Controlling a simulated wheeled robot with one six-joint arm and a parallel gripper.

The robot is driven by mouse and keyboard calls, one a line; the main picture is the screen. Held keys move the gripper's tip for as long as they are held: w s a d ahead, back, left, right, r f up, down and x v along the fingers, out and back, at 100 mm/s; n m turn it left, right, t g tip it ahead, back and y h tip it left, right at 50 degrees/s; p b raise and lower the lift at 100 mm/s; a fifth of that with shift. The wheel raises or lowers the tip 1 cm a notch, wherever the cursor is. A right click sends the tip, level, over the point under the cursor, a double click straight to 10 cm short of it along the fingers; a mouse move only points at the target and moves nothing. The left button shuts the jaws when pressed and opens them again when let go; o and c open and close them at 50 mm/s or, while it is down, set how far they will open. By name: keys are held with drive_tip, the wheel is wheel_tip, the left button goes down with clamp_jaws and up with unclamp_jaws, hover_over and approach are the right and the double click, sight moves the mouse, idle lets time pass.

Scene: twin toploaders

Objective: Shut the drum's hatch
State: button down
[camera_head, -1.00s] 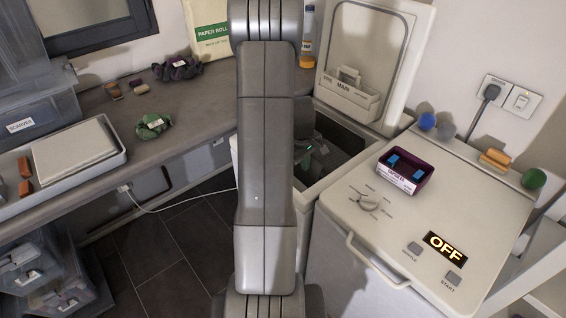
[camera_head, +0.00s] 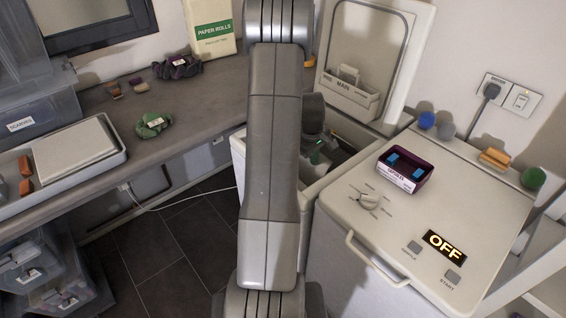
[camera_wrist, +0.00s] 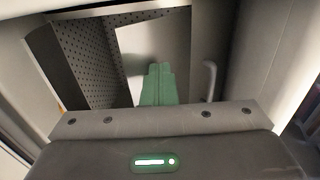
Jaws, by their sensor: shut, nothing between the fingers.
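The left toploader (camera_head: 228,150) stands with its lid (camera_head: 362,55) raised against the wall. In the wrist view, the drum's perforated metal wall (camera_wrist: 88,60) shows at the left of the opening. A smooth pale grey panel (camera_wrist: 185,45), seemingly the drum's hatch, lies beside it, with a light bar-like handle (camera_wrist: 208,82) at the right. I cannot tell its exact angle. My gripper (camera_wrist: 158,68) has green fingers, shut and empty, pointing into the opening and overlapping the panel in view; contact cannot be told.
The right toploader (camera_head: 330,235) is closed, its display (camera_head: 444,247) reading OFF. A purple tray (camera_head: 405,170) and several coloured balls sit on it. The raised lid and opening walls bound my arm. The left counter holds cloth bundles (camera_head: 154,125) and a paper-roll bag (camera_head: 210,28).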

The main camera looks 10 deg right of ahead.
drive_tip(key=shift+w+d+f+b, duration=0.2)
drive_tip(key=shift+w+d+f, duration=0.25)
drive_tip(key=shift+d, duration=0.2)
drive_tip(key=shift+w+d+f+b, duration=0.2)
drive_tip(key=shift+w+d+f, duration=0.25)
drive_tip(key=shift+d, duration=0.2)
drive_tip(key=shift+w+d+f+b, duration=0.35)
drive_tip(key=shift+d+f+b, duration=0.15)
drive_tip(key=shift+f, duration=0.25)
drive_tip(key=shift+w+d+f+b, duration=0.3)
drive_tip(key=shift+d+f+b, duration=0.15)
drive_tip(key=shift+f, duration=0.25)
drive_tip(key=shift+d+f, duration=0.1)
drive_tip(key=shift+f, duration=0.1)
drive_tip(key=shift+r, duration=0.2)
